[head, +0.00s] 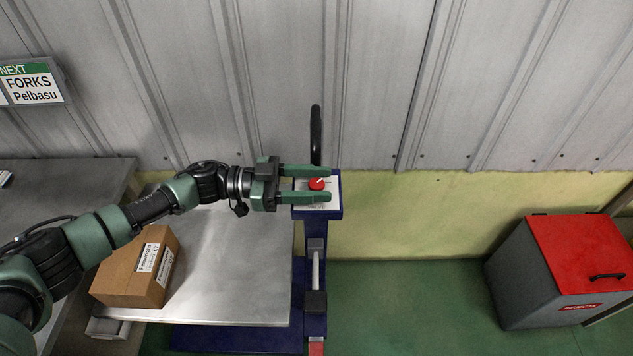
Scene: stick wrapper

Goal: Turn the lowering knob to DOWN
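The lowering knob (316,184) is red with a pale pointer mark. It sits on a small light panel on top of the blue post (336,206) of a lift. My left gripper (328,183) reaches in from the left with its two green fingers apart, one on the far side of the knob and one on the near side. Gaps show between the fingers and the knob, so it does not look gripped. The panel's lettering is too small to read. My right gripper is not in view.
A black handle (316,135) stands behind the panel. A cardboard box (138,267) with labels rests on the metal platform (235,270) under my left arm. A grey bin with a red lid (580,250) stands at the right. Green floor (410,300) between is clear.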

